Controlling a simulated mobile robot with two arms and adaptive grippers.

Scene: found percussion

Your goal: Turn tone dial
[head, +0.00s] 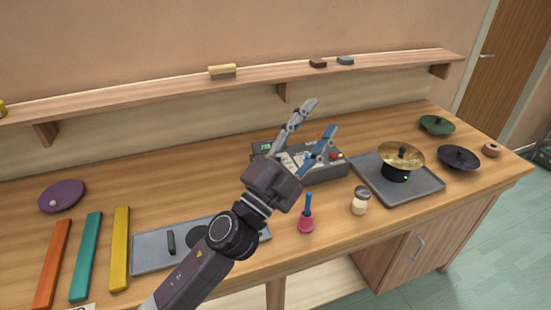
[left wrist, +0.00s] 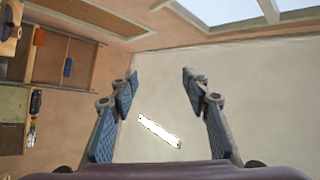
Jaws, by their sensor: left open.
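A dark grey control box (head: 330,173) stands towards the back of the wooden bench. It has a small lit display (head: 265,147) at its left, pale panels and a red knob (head: 334,156) near its right end. My left gripper covers much of its top, and I cannot tell which control is the tone dial. My left gripper (head: 317,119) is open and empty in front of the box in the head view, fingers pointing up. In the left wrist view its two fingers (left wrist: 156,90) stand wide apart with nothing between them. My right gripper is not in view.
A pink-and-blue bell (head: 306,220) and a small jar (head: 360,201) stand near the bench's front edge. A brass cymbal (head: 401,155) sits over a grey tray (head: 370,176) at the right. Coloured bars, including a yellow one (head: 120,250), lie left. A shelf (head: 150,91) runs behind.

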